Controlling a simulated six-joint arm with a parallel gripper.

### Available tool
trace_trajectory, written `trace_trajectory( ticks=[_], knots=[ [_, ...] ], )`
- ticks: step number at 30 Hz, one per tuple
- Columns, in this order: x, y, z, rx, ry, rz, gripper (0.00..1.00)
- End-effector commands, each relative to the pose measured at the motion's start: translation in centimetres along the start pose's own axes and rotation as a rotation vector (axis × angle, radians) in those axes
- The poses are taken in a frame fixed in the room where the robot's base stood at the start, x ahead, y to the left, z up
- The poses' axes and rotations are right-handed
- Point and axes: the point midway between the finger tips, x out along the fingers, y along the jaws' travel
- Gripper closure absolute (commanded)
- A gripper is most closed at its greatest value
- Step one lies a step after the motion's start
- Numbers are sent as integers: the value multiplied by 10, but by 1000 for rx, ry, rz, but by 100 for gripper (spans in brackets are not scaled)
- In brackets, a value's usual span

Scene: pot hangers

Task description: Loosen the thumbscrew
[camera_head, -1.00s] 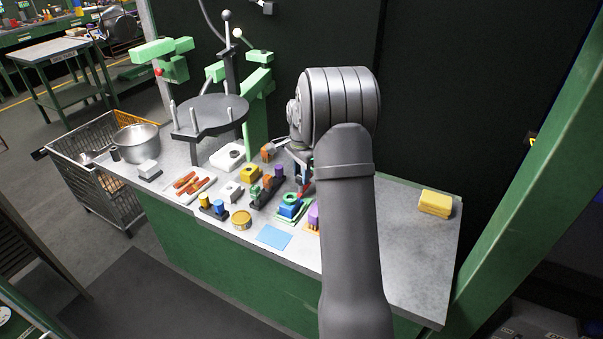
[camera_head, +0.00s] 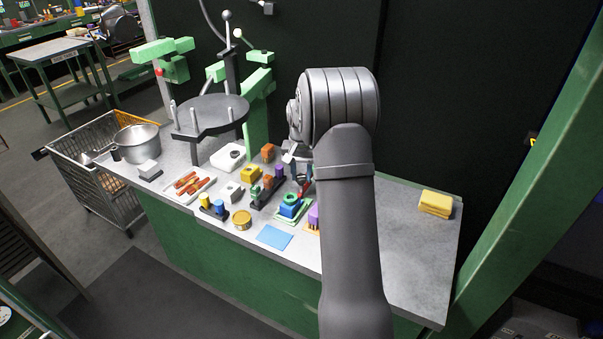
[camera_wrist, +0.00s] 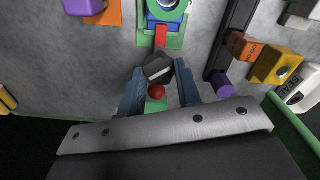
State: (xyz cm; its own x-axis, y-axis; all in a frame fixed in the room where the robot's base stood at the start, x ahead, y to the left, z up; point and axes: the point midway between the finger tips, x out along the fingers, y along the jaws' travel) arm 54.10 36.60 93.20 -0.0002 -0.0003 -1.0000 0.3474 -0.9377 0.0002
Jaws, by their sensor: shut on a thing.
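A dark grey knob with a pale line across its face (camera_wrist: 158,70), which looks like the thumbscrew, sits between my fingertips in the wrist view. My gripper (camera_wrist: 160,78) is shut on it, one blue-grey finger on each side. A red ball (camera_wrist: 156,92) and a green patch show between the fingers, below the knob. A red strip (camera_wrist: 161,36) leads up from the knob to a green and blue fixture (camera_wrist: 166,10). In the head view my gripper (camera_head: 300,172) points down behind this fixture (camera_head: 290,206), largely hidden by my arm; the knob cannot be made out there.
A dark rail with a purple cylinder (camera_wrist: 223,84) is close right of my fingers. A purple part (camera_head: 314,216) is in front. The bench's right side is mostly clear.

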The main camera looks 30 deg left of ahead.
Motion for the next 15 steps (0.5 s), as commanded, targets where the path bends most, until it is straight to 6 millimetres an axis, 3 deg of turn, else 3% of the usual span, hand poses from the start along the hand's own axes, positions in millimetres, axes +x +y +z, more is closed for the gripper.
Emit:
trace_trajectory(
  ticks=[15],
  knots=[
    [0,-1,0,-488,0,0,92]
  ],
)
